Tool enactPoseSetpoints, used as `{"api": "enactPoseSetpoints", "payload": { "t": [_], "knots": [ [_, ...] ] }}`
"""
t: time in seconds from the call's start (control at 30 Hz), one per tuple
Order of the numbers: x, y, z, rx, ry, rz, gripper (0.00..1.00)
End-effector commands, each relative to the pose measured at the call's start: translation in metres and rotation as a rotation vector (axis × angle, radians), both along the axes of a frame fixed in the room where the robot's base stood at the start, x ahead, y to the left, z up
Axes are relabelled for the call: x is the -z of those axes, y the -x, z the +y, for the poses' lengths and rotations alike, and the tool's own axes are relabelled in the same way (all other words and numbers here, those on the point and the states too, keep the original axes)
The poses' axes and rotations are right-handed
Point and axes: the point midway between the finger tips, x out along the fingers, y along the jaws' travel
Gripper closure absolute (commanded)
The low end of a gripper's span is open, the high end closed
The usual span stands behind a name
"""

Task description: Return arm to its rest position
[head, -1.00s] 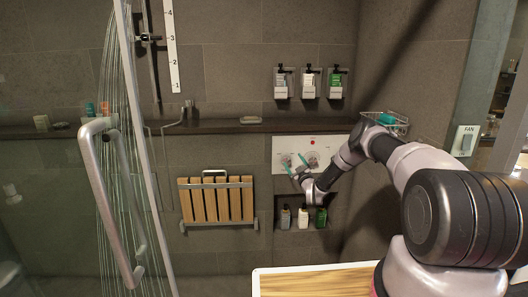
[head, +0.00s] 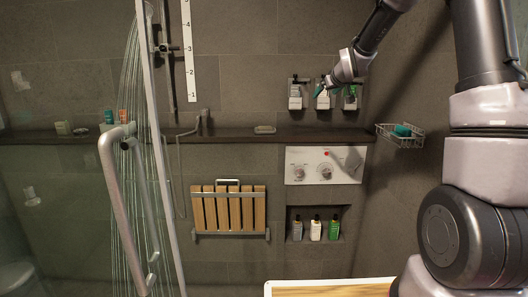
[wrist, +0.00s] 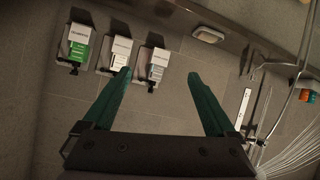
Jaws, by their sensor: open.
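My gripper (head: 322,88) is raised in the head view, in front of the wall dispensers above the dark ledge. In the wrist view its two green fingers (wrist: 160,90) stand wide apart with nothing between them. My arm reaches up out of the top of the head view and comes back down to the gripper. The gripper partly covers the middle dispenser (head: 322,99) in the head view. I cannot tell from the frames whether it touches anything.
The shower control panel (head: 310,178) is below the ledge (head: 230,136). A wire basket (head: 401,141) hangs at the right. Several bottles sit in a niche (head: 318,211). A folded wooden seat (head: 228,209) and a glass door handle (head: 122,215) are left. A wood-topped surface (head: 330,290) is in front.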

Motion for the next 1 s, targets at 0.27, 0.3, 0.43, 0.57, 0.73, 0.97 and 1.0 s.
{"api": "enactPoseSetpoints", "payload": {
  "t": [0.27, 0.3, 0.43, 0.57, 0.73, 0.97, 1.0],
  "knots": [
    [-0.054, 0.148, -0.020, 0.167, -0.134, 0.177, 0.09],
    [-0.058, 0.171, -0.021, 0.191, -0.161, 0.203, 0.09],
    [-0.062, 0.246, -0.024, 0.263, -0.254, 0.288, 0.09],
    [-0.057, 0.320, -0.023, 0.325, -0.358, 0.373, 0.09],
    [-0.042, 0.392, -0.018, 0.374, -0.475, 0.468, 0.09],
    [-0.031, 0.430, -0.012, 0.394, -0.543, 0.526, 0.09],
    [-0.031, 0.431, -0.012, 0.396, -0.544, 0.527, 0.09]
  ]
}}
